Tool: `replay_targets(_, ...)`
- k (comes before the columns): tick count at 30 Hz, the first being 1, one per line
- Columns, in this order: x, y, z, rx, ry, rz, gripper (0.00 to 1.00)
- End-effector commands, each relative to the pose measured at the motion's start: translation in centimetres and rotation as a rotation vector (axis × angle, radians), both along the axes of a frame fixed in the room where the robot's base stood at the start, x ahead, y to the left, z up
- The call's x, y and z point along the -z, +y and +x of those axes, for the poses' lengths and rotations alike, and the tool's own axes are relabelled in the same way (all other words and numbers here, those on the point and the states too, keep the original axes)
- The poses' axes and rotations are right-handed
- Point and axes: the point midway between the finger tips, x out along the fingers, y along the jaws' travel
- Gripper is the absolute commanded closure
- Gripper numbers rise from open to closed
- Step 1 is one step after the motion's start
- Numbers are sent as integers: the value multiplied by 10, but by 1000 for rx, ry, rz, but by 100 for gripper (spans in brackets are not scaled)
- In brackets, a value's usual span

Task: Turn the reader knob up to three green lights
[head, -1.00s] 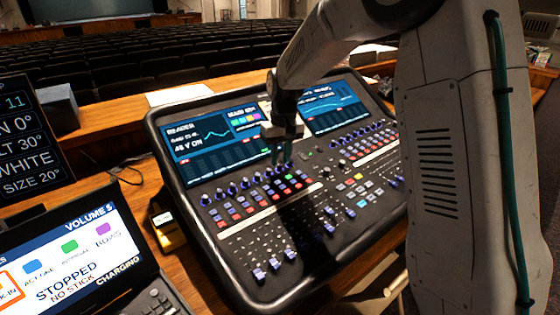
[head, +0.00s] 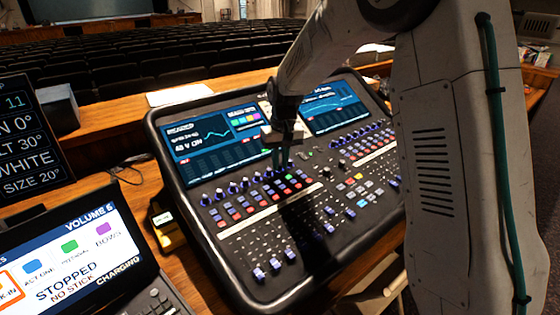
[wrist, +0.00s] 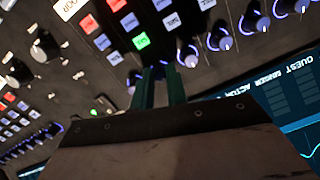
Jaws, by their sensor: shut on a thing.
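The mixing desk (head: 300,235) lies tilted on the wooden table, with a row of blue-lit knobs (head: 232,188) below its left screen (head: 215,138). That screen reads READER and 48 V ON. My gripper (head: 282,163) points down at the right part of the knob row. Its green fingers (wrist: 160,87) look close together, shut on a knob that they mostly hide; its label cannot be read. Another blue-lit knob (wrist: 188,55) stands just right of the fingers in the wrist view. A lit green button (wrist: 141,41) is near. I cannot make out a count of green meter lights.
A second screen (head: 335,107) stands to the right of my gripper. Lit buttons and faders (head: 275,264) fill the desk's front. A laptop (head: 80,255) reading STOPPED and a yellow device (head: 166,228) are at left. Neighbouring knobs sit close beside the fingers.

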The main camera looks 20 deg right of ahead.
Motion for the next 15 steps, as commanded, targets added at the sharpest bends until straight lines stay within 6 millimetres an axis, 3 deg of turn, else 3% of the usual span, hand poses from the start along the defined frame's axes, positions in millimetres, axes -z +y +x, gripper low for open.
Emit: replay_targets(15,0,0,0,329,10,33,100)
